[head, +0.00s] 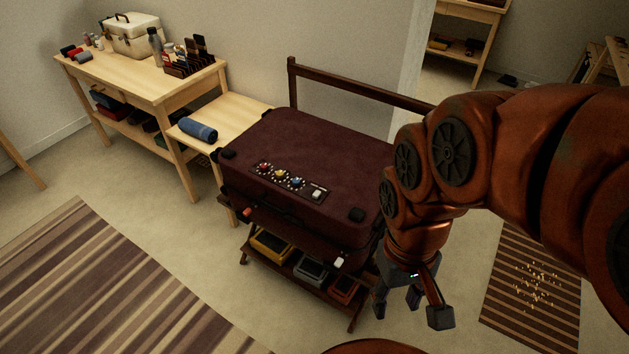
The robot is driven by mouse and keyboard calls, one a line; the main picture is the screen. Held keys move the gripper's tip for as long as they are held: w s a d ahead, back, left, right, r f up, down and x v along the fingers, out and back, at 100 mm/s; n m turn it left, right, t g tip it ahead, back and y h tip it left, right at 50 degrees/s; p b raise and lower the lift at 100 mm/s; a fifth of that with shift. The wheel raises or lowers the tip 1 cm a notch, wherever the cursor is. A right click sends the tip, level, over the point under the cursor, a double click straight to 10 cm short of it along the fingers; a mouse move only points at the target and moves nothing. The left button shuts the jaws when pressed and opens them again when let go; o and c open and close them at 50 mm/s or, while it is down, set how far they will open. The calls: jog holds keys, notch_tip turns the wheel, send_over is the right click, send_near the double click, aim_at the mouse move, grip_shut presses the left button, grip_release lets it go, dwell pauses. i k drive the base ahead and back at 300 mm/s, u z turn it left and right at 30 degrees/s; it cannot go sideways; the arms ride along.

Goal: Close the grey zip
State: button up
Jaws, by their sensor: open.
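A dark maroon suitcase (300,160) lies flat on a low dark wooden rack, its lid down. A small pale grey tab (339,262), which looks like a zip pull, hangs at the lower front right of its side. A small orange-red tab (247,211) sits at the front left. The zip track is too dark to follow. My gripper (411,308) hangs open and empty, pointing down, to the right of the suitcase's front right corner, apart from the grey tab. My arm hides part of the suitcase's right side.
A panel (290,180) with coloured knobs and a pale switch is on the lid. The rack's lower shelf (310,272) holds several boxes. A side table with a blue roll (198,130) adjoins at left. Striped rugs (90,280) lie left and right; the right one carries scattered crumbs.

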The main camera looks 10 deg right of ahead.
aim_at(339, 261)
jog(key=z, duration=1.65)
jog(key=k, duration=1.25)
jog(key=u, duration=1.6)
jog(key=i, duration=0.5)
jog(key=z, duration=0.05)
